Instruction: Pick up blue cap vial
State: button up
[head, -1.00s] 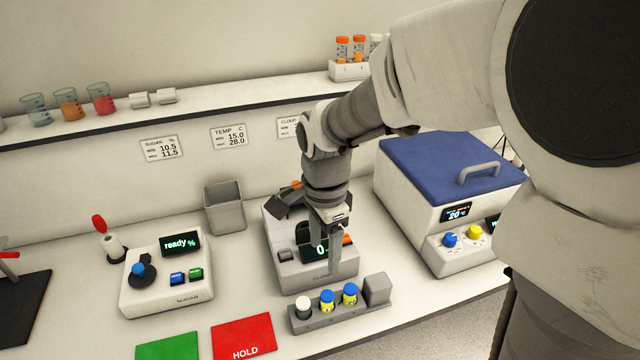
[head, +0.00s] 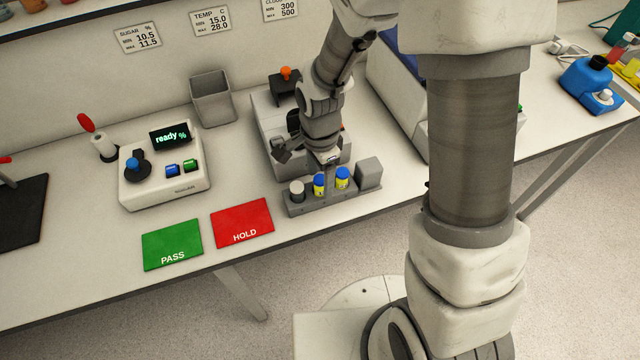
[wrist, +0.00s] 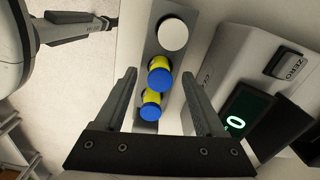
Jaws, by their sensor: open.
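Two blue cap vials with yellow bodies stand in a grey rack (head: 330,203): one in the middle (head: 319,186) and one to its right (head: 342,178). In the wrist view, the first blue-capped vial (wrist: 160,78) appears between the fingertips and the second (wrist: 150,111) lies closer to the gripper base, also between the fingers. A white cap vial (head: 297,190) stands at the rack's left end and shows at the top of the wrist view (wrist: 173,35). My gripper (wrist: 159,75) is open, pointing down over the rack, with nothing held.
A grey instrument (head: 270,120) with a display stands just behind the rack. A grey block (head: 369,173) is at the rack's right end. Red HOLD (head: 242,223) and green PASS (head: 172,245) mats lie to the left, beside the sugar meter (head: 165,190).

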jog(key=shift+f, duration=0.6)
grip_shut()
